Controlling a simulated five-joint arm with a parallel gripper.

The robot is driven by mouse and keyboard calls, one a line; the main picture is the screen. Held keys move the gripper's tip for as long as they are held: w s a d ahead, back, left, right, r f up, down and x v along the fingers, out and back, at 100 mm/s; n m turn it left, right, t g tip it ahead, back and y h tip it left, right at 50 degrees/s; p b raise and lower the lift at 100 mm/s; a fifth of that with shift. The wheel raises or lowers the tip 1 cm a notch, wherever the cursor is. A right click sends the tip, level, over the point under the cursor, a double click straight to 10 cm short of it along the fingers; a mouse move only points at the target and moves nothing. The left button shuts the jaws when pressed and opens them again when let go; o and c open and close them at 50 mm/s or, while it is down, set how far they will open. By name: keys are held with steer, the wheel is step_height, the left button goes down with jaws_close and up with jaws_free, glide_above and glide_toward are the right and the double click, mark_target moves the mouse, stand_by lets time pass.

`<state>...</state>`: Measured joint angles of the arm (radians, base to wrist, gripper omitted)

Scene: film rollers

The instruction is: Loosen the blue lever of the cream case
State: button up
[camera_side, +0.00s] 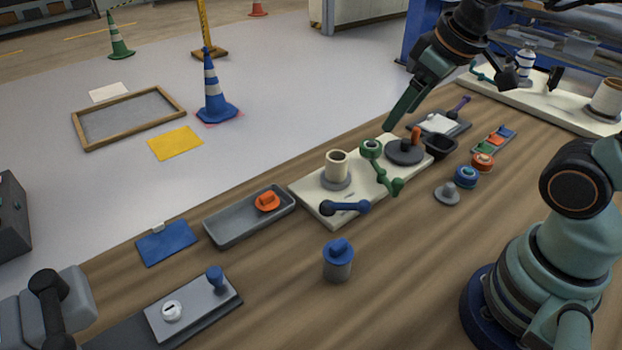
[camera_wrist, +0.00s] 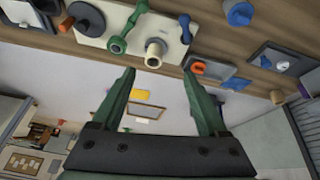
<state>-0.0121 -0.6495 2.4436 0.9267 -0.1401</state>
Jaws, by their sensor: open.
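The cream case (camera_side: 318,205) is a flat cream block on the wooden table; it also shows at the top of the wrist view (camera_wrist: 136,44). The case also bears a cream cylinder (camera_side: 336,164), a green lever (camera_side: 384,168) and a dark disc with an orange handle (camera_side: 405,152). My gripper (camera_wrist: 158,72) is open and empty, raised near the case's far side, apart from the blue lever.
A grey tray (camera_side: 244,228) with an orange piece stands left of the case. A grey pot with a blue top (camera_side: 338,262) stands in front. Blue and orange round pieces (camera_side: 466,177) lie to the right. A second cream board (camera_side: 575,112) is at back right.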

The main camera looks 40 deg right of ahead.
steer(key=w+a+f+n+g, duration=0.2)
steer(key=w+f+n+g, duration=0.15)
steer(key=n, duration=0.45)
steer(key=n+g, duration=0.4)
steer(key=n, duration=0.3)
glide_toward(362, 205)
steer(key=shift+t, duration=0.25)
steer(key=f, duration=0.3)
steer(key=s+f, duration=0.1)
steer(key=f, duration=0.3)
steer(key=d+f, duration=0.1)
steer(key=f, duration=0.3)
steer(key=shift+s+d, duration=0.1)
steer(key=shift+s, duration=0.25)
jaws_close()
steer(key=shift+w, duration=0.1)
